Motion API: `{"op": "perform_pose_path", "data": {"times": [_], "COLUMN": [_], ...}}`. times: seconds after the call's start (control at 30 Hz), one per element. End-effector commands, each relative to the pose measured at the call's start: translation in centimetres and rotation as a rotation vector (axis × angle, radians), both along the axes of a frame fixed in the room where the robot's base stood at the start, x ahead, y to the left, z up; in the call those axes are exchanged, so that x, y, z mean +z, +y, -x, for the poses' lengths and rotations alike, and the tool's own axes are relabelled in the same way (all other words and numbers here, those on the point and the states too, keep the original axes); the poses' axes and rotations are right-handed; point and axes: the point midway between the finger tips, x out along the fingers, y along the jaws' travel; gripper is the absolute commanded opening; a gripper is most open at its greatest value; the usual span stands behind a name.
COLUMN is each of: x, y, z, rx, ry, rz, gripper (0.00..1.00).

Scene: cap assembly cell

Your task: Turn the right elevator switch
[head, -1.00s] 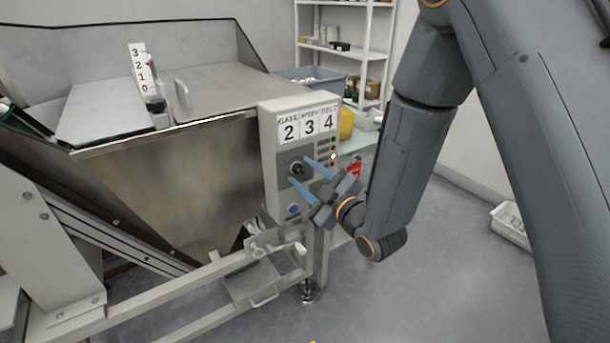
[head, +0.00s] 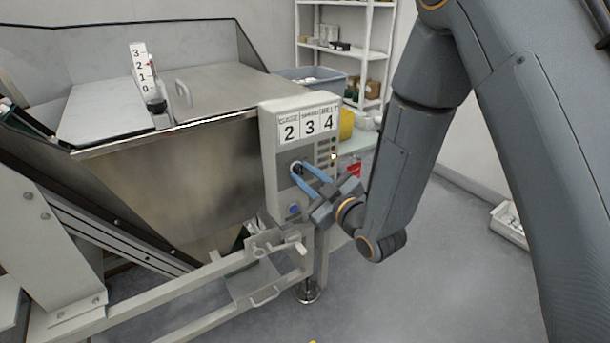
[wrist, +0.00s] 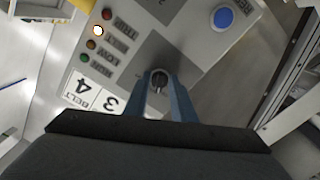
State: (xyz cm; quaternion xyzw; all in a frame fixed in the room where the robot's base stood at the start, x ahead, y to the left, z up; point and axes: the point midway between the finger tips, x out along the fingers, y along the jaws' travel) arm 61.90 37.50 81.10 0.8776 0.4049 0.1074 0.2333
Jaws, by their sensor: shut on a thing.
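The control panel (head: 268,150) is a light grey box on the front of the steel hopper, with the cards 2, 3 and 4 on its top. A black rotary switch (wrist: 158,80) sits on a dark plate on the panel face. My gripper (head: 298,171) has its blue fingers shut on the switch; in the wrist view the fingertips (wrist: 158,76) lie on both sides of the knob. In the head view the fingers partly cover the switch. A blue button (head: 293,209) sits below it on the panel and also shows in the wrist view (wrist: 223,18).
Indicator lamps (wrist: 98,31) run along the panel's edge, one glowing. The steel hopper (head: 165,160) stands left of the panel. A frame with a handle (head: 265,297) is below. A shelf (head: 345,45) stands behind. The floor (head: 440,250) at right is mostly clear.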

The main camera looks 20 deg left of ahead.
Motion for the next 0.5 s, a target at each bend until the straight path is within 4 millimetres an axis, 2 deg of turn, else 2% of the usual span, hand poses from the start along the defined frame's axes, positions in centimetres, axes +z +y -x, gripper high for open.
{"op": "perform_pose_path", "data": {"times": [0.5], "x": [0.04], "y": [0.02], "z": [0.09], "rx": [-0.003], "ry": [0.372], "rz": [-0.318], "gripper": [0.01]}}
